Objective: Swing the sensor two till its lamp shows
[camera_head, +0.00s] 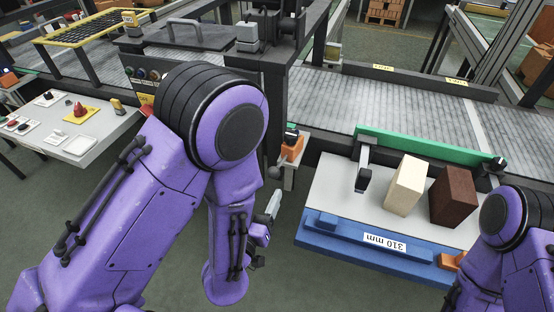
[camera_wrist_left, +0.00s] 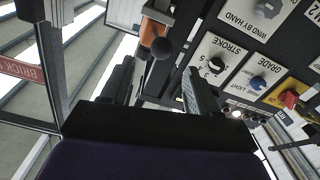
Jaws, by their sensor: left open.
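An orange block with a dark top (camera_head: 291,148) sits on a bracket at the near edge of the conveyor frame, with a dark ball knob (camera_head: 275,172) beside it. I cannot tell whether this is sensor two, and no lit lamp is clear on it. The left wrist view also shows the orange part (camera_wrist_left: 152,30) and the dark ball knob (camera_wrist_left: 160,47). My left gripper (camera_head: 263,240) is partly hidden by its own arm, below the bracket. In the wrist view my left gripper (camera_wrist_left: 157,88) has its fingers apart and empty, with the knob beyond them. My right gripper is out of view.
A panel with a STROKE dial (camera_wrist_left: 215,65) and GRADE dial (camera_wrist_left: 258,83) stands close beside the fingers. A blue-fronted table (camera_head: 370,255) holds a cream block (camera_head: 403,188) and a brown block (camera_head: 453,197). A white table (camera_head: 85,145) with small parts stands left.

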